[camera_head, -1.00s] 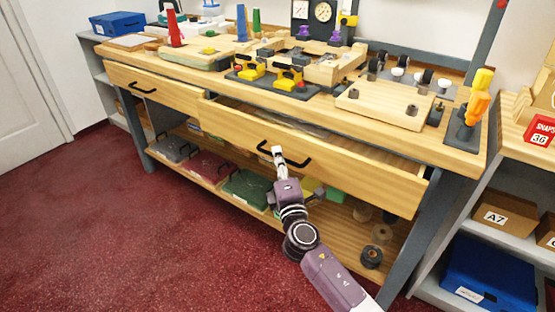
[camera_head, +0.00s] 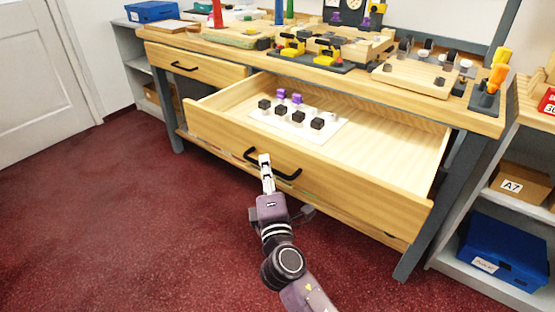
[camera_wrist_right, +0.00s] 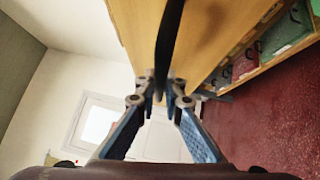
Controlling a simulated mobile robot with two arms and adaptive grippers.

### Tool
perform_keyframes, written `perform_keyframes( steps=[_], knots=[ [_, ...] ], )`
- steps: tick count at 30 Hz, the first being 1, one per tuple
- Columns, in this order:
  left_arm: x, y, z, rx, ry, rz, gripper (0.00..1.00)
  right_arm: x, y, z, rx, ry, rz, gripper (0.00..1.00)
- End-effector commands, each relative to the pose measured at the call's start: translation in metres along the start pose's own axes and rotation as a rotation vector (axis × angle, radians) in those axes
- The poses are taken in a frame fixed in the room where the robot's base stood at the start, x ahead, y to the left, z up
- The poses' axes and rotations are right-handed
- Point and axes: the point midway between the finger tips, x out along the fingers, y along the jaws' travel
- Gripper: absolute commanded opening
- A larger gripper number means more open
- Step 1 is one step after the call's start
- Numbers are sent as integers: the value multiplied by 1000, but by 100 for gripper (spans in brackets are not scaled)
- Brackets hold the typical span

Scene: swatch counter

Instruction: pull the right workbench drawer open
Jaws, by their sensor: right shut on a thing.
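The right workbench drawer (camera_head: 330,176) is pulled well out from the bench, and its inside shows in the head view. Its black bar handle (camera_head: 283,172) is on the drawer front. My right gripper (camera_head: 265,163) is shut on the handle near its left end. In the right wrist view the handle (camera_wrist_right: 170,40) runs as a dark bar between the two fingers (camera_wrist_right: 160,88). Inside the drawer a white board (camera_head: 290,125) carries several black and purple knob-like pieces. My left gripper is not in view.
The left drawer (camera_head: 195,64) is shut. The workbench top (camera_head: 440,98) holds tools and wooden fixtures. A grey shelf with a blue bin (camera_head: 492,262) stands at the right. The red floor (camera_head: 130,220) in front is clear at left.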

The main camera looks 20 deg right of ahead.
Motion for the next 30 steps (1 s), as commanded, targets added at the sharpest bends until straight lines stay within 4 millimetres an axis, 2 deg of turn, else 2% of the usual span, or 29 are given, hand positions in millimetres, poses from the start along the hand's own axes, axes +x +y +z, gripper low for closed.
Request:
perform_keyframes(
  steps=[3,9,24,25,30],
  knots=[
    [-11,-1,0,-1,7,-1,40,-14,0,-14,2,0,-5,0],
    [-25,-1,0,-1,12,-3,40,-28,5,-27,1,-1,-4,0],
    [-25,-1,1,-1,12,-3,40,-32,7,-31,-1,-2,-4,0],
    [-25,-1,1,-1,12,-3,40,-32,7,-31,-1,-2,-4,10],
    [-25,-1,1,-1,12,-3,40,-32,7,-31,-1,-2,-3,26]
  ],
)
